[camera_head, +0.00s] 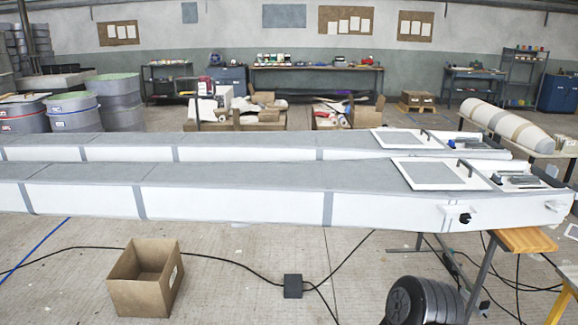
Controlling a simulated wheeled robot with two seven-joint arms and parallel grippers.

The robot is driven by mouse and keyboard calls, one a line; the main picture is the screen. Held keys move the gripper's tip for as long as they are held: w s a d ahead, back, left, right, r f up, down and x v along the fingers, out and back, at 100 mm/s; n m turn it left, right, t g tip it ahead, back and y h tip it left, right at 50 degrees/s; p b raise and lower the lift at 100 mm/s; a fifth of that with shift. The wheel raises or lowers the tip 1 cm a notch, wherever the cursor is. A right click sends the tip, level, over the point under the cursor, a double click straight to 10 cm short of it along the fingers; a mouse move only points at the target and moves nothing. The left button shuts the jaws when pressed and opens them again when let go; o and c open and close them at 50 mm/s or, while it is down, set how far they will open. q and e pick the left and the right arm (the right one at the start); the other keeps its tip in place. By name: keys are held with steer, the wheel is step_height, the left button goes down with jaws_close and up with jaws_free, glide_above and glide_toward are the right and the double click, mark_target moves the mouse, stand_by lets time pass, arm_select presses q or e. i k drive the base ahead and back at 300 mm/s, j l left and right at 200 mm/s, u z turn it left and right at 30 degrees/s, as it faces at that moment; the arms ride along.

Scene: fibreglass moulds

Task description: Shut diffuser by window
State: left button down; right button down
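I cannot make out a window, and nothing is clearly recognisable as a diffuser. Two flat white frames with grey centres lie on the long pale moulds: a near frame (440,174) on the front mould (260,208) and a far frame (404,142) on the mould behind (245,154). A dark handle-like bar is at the right edge of each. Small grey and white items (516,181) lie right of the near frame. A small black fitting (464,218) sits on the front mould's side. Neither of my grippers shows.
An open cardboard box (146,280) and a black block (293,286) with cables are on the floor. A black ribbed round object (424,302) stands low at right, near trestle legs. Drums (118,102) stand at left, workbenches (317,80) behind. Floor at front centre is mostly clear.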

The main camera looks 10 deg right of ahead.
mark_target(421, 175)
steer(key=i+l+z, duration=0.15)
steer(key=i+z, duration=0.85)
steer(key=i+j+z, duration=0.2)
steer(key=z, duration=0.25)
steer(key=i+j+z, duration=0.5)
steer(key=l, duration=0.1)
